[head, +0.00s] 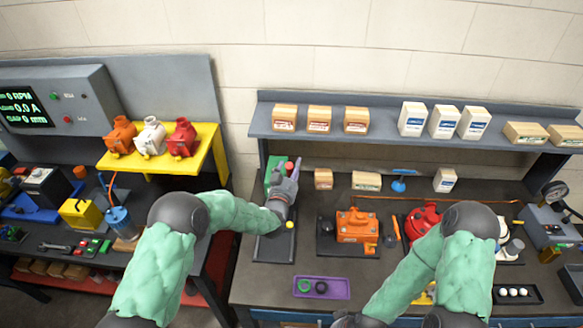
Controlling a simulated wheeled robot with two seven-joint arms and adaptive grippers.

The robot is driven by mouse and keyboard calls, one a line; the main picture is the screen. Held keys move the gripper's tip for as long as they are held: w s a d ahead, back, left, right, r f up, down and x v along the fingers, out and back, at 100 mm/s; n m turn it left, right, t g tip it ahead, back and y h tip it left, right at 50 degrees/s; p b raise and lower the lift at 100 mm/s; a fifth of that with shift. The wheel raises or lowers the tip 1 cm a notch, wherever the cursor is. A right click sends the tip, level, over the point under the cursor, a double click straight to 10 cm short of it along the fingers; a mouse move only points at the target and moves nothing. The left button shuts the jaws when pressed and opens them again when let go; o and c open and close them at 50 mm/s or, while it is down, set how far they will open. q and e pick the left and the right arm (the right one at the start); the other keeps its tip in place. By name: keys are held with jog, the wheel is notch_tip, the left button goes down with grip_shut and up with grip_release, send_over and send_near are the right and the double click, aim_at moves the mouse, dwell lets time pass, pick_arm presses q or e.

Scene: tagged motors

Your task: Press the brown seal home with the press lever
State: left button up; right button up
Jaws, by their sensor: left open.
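A green press (273,172) stands at the back of a dark base plate (270,246) on the right-hand bench. A yellow ball (289,225), which looks like the press lever's knob, shows just below my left gripper. My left gripper (289,170) is open in front of the press and hides part of it. I cannot tell whether it touches the lever. I cannot make out the brown seal; it may be hidden by the gripper. My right gripper (350,320) shows only partly at the bottom edge, and its fingers cannot be made out.
An orange motor (357,227) and a red motor (421,219) stand to the right. A shelf (385,124) with boxes runs above. A gap separates the left bench with its yellow stand (205,152).

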pick_arm(q)
jog(key=shift+w, duration=0.15)
grip_shut()
jog(key=s+f+m+t+h+b, duration=0.1)
jog(key=s+f+t+b, duration=0.5)
jog(key=b, duration=2.4)
jog(key=shift+s+f+m+t+h, duration=0.3)
jog(key=shift+f+m+h, duration=0.1)
jog(key=shift+h, duration=0.1)
